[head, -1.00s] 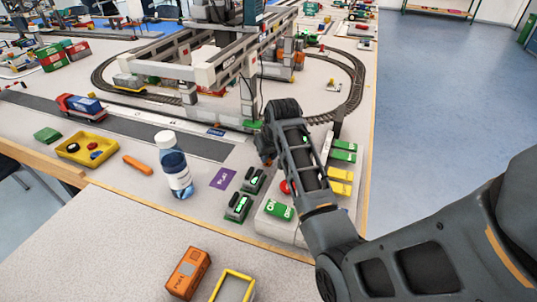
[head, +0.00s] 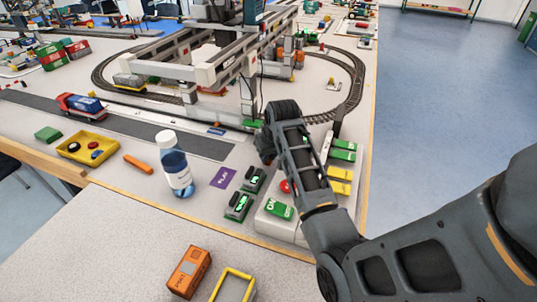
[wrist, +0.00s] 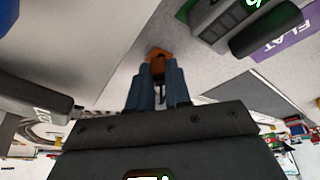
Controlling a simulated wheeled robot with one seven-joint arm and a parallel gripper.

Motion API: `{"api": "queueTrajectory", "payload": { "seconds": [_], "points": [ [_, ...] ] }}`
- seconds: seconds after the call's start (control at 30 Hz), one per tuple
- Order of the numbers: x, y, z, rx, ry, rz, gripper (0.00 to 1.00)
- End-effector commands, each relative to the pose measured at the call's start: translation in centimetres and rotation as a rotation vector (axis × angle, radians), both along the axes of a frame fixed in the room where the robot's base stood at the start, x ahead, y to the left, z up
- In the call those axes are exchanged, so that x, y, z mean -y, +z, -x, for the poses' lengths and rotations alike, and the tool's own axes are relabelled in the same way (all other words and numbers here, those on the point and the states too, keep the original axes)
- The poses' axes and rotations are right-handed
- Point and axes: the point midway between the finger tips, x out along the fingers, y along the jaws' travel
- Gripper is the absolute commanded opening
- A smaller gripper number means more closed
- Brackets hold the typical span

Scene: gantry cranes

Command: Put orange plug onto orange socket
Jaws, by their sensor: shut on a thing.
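In the wrist view the two fingers of my gripper (wrist: 158,78) are shut on a small orange piece, the orange plug (wrist: 157,54). The plug sticks out a little past the fingertips, above a pale grey surface. In the head view my arm covers most of my gripper (head: 267,150), which is low near the front right of the layout table. I cannot make out an orange socket in either view; the arm may hide it.
Dark devices with green lights (head: 238,206) and a purple card (head: 223,177) lie left of my arm. A bottle (head: 175,165) stands farther left. A white control panel (head: 281,227) with green and yellow switches is beside my arm. The gantry crane (head: 235,72) stands behind.

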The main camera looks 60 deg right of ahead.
Motion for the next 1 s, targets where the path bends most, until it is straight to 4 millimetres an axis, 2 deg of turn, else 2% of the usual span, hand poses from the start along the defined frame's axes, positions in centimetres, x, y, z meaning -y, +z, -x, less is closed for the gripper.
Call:
{"api": "queueTrajectory", "payload": {
  "seconds": [0.77, 0.8, 1.0],
  "points": [
    [0.0, -0.25, 0.0, 0.0, 0.0, 0.0, 0.0],
    [0.0, -0.25, 0.0, 0.0, 0.0, 0.0, 0.2],
    [0.01, -0.24, -0.01, 0.0, 0.0, 0.0, 0.39]
  ]
}}
